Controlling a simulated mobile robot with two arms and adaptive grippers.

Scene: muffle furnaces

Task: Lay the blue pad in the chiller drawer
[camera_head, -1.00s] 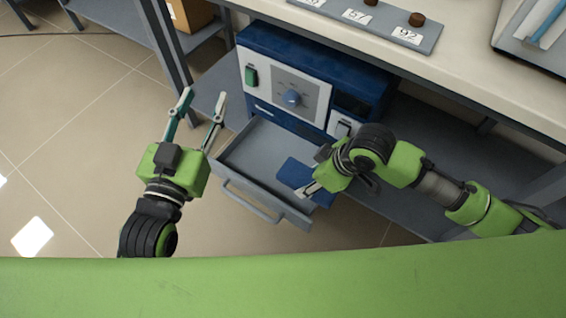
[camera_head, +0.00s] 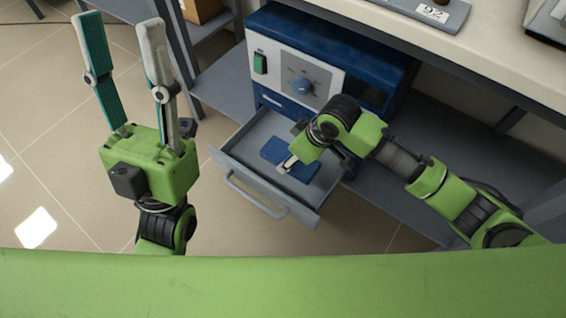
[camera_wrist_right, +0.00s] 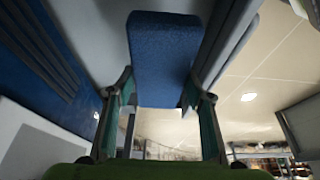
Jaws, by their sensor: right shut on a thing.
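The blue pad (camera_head: 300,168) is inside the open grey drawer (camera_head: 262,207), toward the drawer's right part, in the head view. My right gripper (camera_head: 287,163) is over the drawer and shut on the pad. In the right wrist view the pad (camera_wrist_right: 163,60) extends out between the two fingers (camera_wrist_right: 165,115). I cannot tell whether the pad touches the drawer floor. The drawer sticks out from the lower front of the blue chiller (camera_head: 320,60). My left gripper (camera_head: 125,70) is open and empty, raised to the left of the drawer, its fingers pointing up in the picture.
Tiled floor is clear left of the drawer.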

